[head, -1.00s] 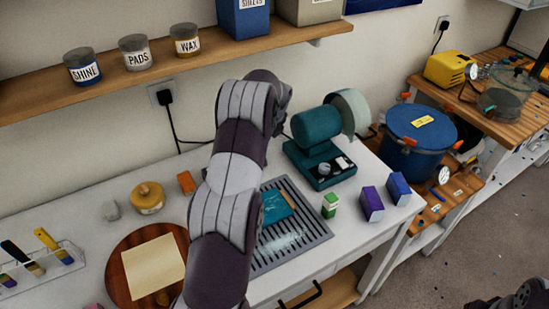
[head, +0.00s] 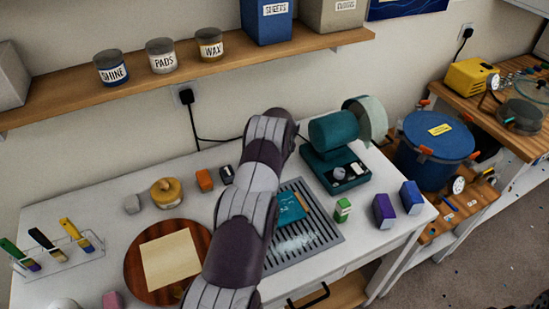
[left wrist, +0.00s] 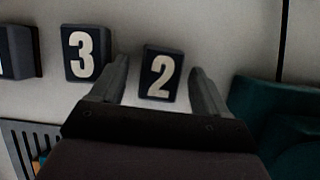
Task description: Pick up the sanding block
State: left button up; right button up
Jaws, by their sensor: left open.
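Dark blocks with white numbers lie on the white bench in the left wrist view: one marked 3 (left wrist: 86,53), one marked 2 (left wrist: 160,73), and another cut off at the left edge (left wrist: 17,52). One small dark block (head: 226,174) shows in the head view beside an orange block (head: 204,179). I cannot tell which is the sanding block. My left gripper (left wrist: 158,66) is open and empty, with the block marked 2 appearing between its fingertips. My left arm hides this gripper in the head view. My right gripper is not in view.
A slotted grate (head: 322,237) bearing a teal piece (head: 290,207) lies right of my arm. A teal buffing machine (head: 335,155) stands close behind it. A shelf (head: 180,78) runs above.

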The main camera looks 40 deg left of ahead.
pick_arm(q)
jog(key=c, duration=1.1)
jog(key=shift+o, duration=0.2)
jog(key=shift+r, duration=0.1)
jog(key=shift+w+r, duration=0.1)
jog(key=shift+r, duration=0.2)
notch_tip(320, 180, up, 9)
jog(key=b, duration=0.2)
jog(key=shift+r, duration=0.15)
